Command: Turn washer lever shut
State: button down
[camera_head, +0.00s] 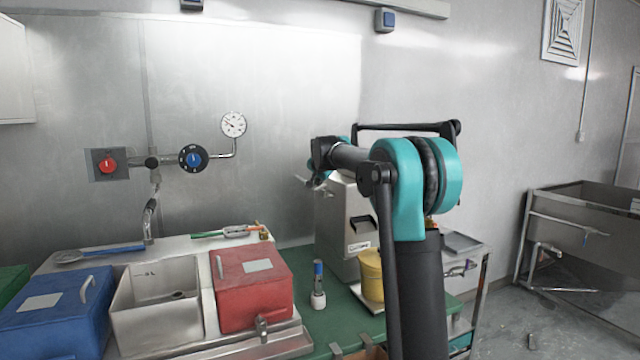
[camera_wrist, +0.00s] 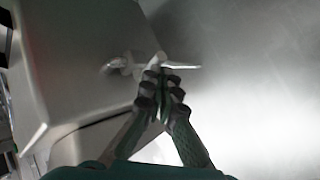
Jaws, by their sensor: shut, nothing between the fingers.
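The washer lever (camera_wrist: 182,66) is a pale thin bar in the wrist view, on a short stem standing out from the side of a grey metal machine (camera_wrist: 80,50). My gripper (camera_wrist: 162,82) is shut and empty, with its dark fingertips just below the lever. They overlap its lower edge in the picture; I cannot tell whether they touch. In the head view the machine (camera_head: 333,225) stands behind my arm, and a small light lever end (camera_head: 301,180) shows at its upper left. My gripper (camera_head: 318,180) is there, mostly hidden by my wrist.
A yellow container (camera_head: 371,275) and a small white-based bottle (camera_head: 318,287) stand on the green bench in front of the machine. A red lidded bin (camera_head: 252,287), an open sink (camera_head: 158,303) and a blue bin (camera_head: 58,315) are left. Wall pipes carry a gauge (camera_head: 233,124).

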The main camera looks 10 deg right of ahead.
jog(key=shift+w+a, duration=0.9)
jog(key=shift+w, duration=0.05)
jog(key=shift+a, duration=0.1)
jog(key=shift+w, duration=0.1)
dwell(0.3)
jog(key=shift+w+d, duration=0.2)
jog(key=shift+d, duration=0.6)
